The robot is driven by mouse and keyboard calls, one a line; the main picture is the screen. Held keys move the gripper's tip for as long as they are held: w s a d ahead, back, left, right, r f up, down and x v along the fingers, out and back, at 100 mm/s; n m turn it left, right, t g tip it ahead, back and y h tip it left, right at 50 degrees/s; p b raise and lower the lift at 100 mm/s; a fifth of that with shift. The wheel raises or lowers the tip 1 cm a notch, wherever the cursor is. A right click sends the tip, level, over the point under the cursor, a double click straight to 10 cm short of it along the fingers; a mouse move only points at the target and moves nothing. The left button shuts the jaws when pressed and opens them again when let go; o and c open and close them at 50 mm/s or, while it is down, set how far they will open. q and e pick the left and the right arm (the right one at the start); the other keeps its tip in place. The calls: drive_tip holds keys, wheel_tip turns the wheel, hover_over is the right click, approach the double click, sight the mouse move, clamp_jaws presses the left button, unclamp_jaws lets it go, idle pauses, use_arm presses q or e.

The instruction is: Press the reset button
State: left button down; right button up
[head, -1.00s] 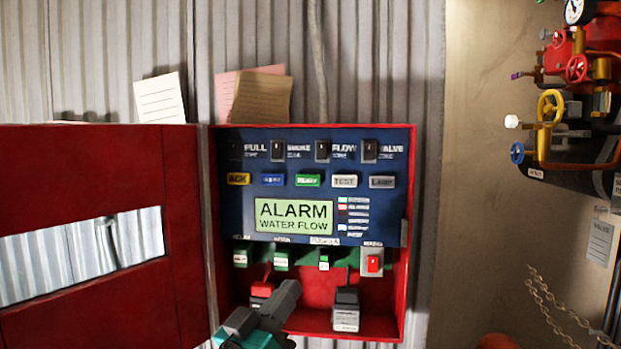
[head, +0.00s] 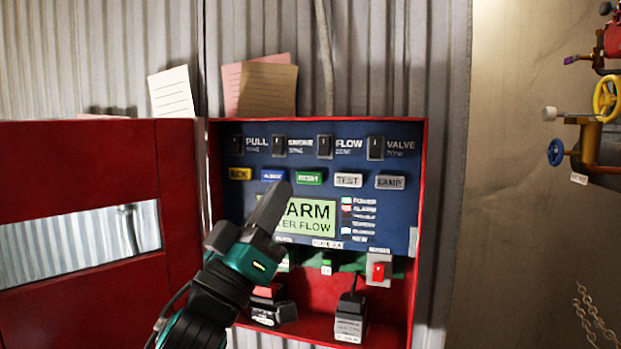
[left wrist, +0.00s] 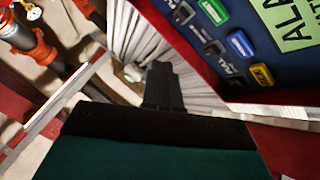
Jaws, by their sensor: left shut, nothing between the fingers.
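The green reset button (head: 309,178) sits in the middle of the button row on the blue alarm panel (head: 400,215). Its label reads roughly "RESET". It also shows as a green button (left wrist: 215,11) at the top of the left wrist view. My left gripper (head: 279,190) is shut and empty. In the head view its tip is just below and left of the reset button, under the blue button (head: 273,176), and covers part of the display (head: 313,216). I cannot tell whether the tip touches the panel. My right gripper is not in view.
The yellow ACK (head: 240,174), TEST (head: 348,180) and LAMP (head: 390,182) buttons share the row. Black switches (head: 325,147) stand above it. The red cabinet door (head: 80,170) is open at left. Pipes with a yellow valve wheel (head: 607,98) are at far right.

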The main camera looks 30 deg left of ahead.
sight(310, 178)
use_arm(q)
drive_tip(key=shift+h, duration=0.3)
drive_tip(key=shift+w+a, duration=0.35)
drive_tip(key=shift+w, duration=1.1)
drive_tip(key=shift+w+a, duration=0.35)
drive_tip(key=shift+w, duration=1.05)
drive_tip(key=shift+w+a, duration=0.35)
drive_tip(key=shift+w, duration=1.1)
drive_tip(key=shift+w+a, duration=0.1)
drive_tip(key=shift+w, duration=0.3)
drive_tip(key=shift+w+a, duration=0.1)
drive_tip(key=shift+w, duration=0.4)
drive_tip(key=shift+s, duration=0.1)
drive_tip(key=shift+s+d, duration=0.2)
drive_tip(key=shift+s, duration=0.6)
drive_tip(key=shift+s, duration=0.1)
